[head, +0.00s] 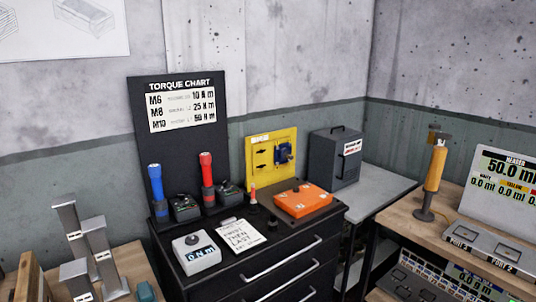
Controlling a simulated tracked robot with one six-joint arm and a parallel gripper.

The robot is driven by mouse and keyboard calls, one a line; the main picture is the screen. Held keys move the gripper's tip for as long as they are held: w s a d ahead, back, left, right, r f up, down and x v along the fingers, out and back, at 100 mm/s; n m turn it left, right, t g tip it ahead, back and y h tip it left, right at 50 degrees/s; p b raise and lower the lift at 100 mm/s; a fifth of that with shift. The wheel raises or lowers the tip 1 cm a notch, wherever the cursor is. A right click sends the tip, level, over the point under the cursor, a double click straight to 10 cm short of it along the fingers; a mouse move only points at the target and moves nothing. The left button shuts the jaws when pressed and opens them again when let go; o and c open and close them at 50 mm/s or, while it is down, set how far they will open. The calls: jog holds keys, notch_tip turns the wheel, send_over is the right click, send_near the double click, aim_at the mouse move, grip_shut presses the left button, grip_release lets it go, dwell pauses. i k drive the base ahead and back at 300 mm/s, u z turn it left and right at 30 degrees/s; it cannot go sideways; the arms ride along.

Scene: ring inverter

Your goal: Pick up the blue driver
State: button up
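The blue driver (156,186) stands upright on the black drawer cabinet (275,260), in front of the left edge of the black torque chart board (180,130). It has a blue upper body and a dark lower part. A similar red driver (206,175) stands upright to its right. A small dark device (184,208) sits between the two drivers. My gripper is not in the head view.
A grey box with a dial (196,253), a paper note (240,236) and an orange case (302,202) lie on the cabinet top. Metal brackets (92,250) stand on a wooden bench at left. A yellow cylinder (435,168) stands on the right bench.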

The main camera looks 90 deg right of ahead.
aim_at(155, 171)
jog(key=z, duration=0.05)
jog(key=k, duration=1.65)
jog(key=z, duration=2.1)
jog(key=i, duration=1.15)
